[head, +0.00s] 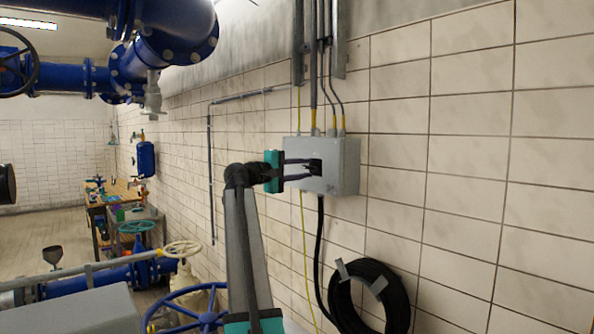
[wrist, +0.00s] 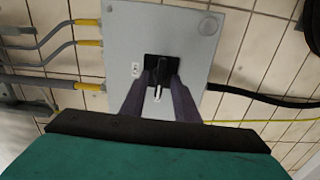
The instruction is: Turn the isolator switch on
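The isolator switch is a black rotary handle (wrist: 158,72) on a black square plate, on the front of a grey wall box (head: 342,165). In the wrist view the box (wrist: 120,25) fills the upper middle, and the handle points along the picture's vertical with a pale mark at its near end. My gripper (head: 308,169) reaches the box from the left in the head view. In the wrist view its two dark fingers (wrist: 159,92) stand apart, one on each side of the handle. Small gaps seem to show beside the handle; contact is not clear. In the head view the fingers partly hide the switch.
Conduits with yellow ends (head: 331,131) enter the box from above. A black cable runs down to a coiled hose (head: 370,298) on the tiled wall. Blue pipes (head: 165,35) and a blue handwheel (head: 190,312) stand at left. Wall right of the box is clear.

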